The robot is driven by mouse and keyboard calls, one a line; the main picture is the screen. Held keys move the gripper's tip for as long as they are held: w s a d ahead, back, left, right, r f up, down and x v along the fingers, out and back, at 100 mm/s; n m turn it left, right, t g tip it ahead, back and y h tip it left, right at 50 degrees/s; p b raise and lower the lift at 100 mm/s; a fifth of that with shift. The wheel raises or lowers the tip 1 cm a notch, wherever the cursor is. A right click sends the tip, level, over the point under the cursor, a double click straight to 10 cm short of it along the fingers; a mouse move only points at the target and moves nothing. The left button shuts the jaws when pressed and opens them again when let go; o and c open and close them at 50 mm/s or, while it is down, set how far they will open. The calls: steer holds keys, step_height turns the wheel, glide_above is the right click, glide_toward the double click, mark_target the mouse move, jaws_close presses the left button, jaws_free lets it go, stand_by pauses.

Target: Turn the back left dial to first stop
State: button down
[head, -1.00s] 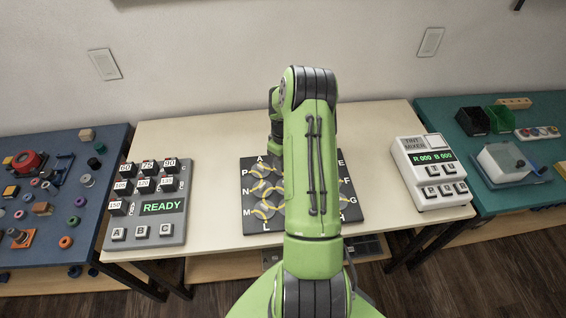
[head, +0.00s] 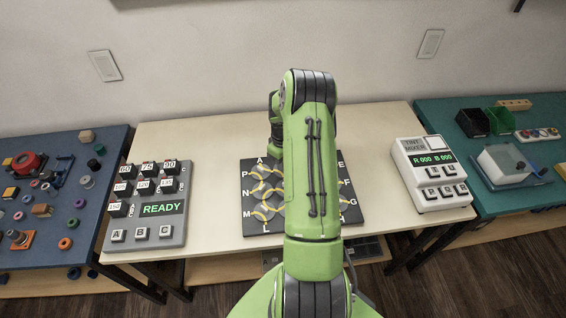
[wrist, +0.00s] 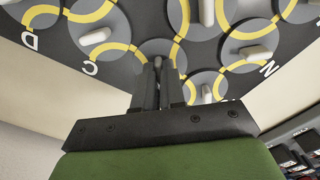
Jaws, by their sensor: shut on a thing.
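The dark dial board (head: 345,228) lies on the middle table, with letters along its edges and grey dials with curved yellow lines. My arm covers its middle and much of its right side in the head view. In the wrist view, the letters C, D and N show on the board (wrist: 62,58). My gripper (wrist: 157,72) points at the board with its fingers close together on the knob of a dial (wrist: 158,62) near the back edge, past C. The fingers hide much of this dial and its angle is unclear. Other dials with pale knobs (wrist: 96,36) lie around it.
A grey keypad panel reading READY (head: 163,208) stands to the left. A white tint mixer box (head: 430,172) stands to the right. The cream table (head: 215,150) is bare between them and the board. Side tables hold small parts.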

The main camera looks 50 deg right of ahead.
steer(key=m+b, duration=0.1)
steer(key=m, duration=0.8)
steer(key=shift+b, duration=0.35)
steer(key=m, duration=0.4)
steer(key=shift+b, duration=0.3)
steer(key=shift+m, duration=2.2)
steer(key=c, duration=1.2)
jaws_free()
